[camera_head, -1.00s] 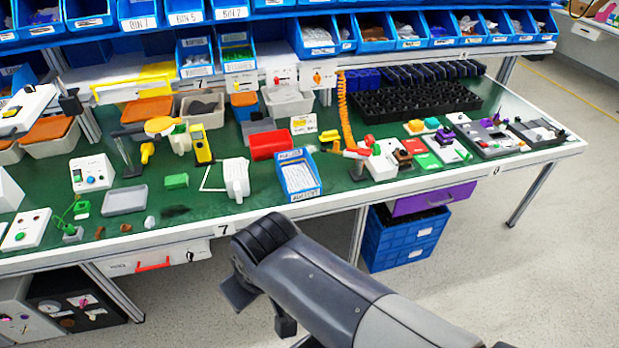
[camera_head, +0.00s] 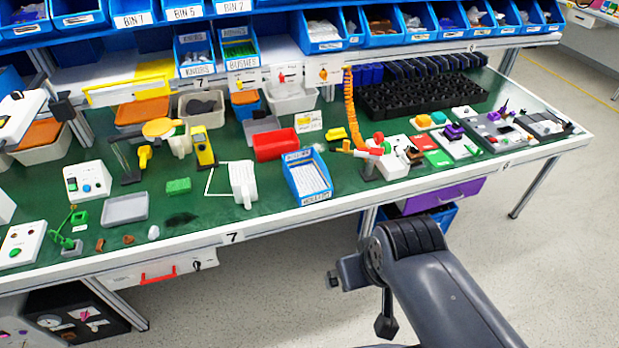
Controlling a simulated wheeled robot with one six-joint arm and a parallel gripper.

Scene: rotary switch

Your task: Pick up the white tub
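A whitish open tub (camera_head: 291,99) stands at the back of the green bench, under the shelf edge, right of a small blue bin with an orange part. A second pale tub (camera_head: 201,107) with dark contents stands further left, behind the yellow meter. I cannot tell from this view which of them is the white tub. My dark grey arm (camera_head: 440,285) is in front of the bench at lower right, over the floor and apart from both tubs. I cannot make out my gripper's fingers in this view.
Blue bins line the shelf above.

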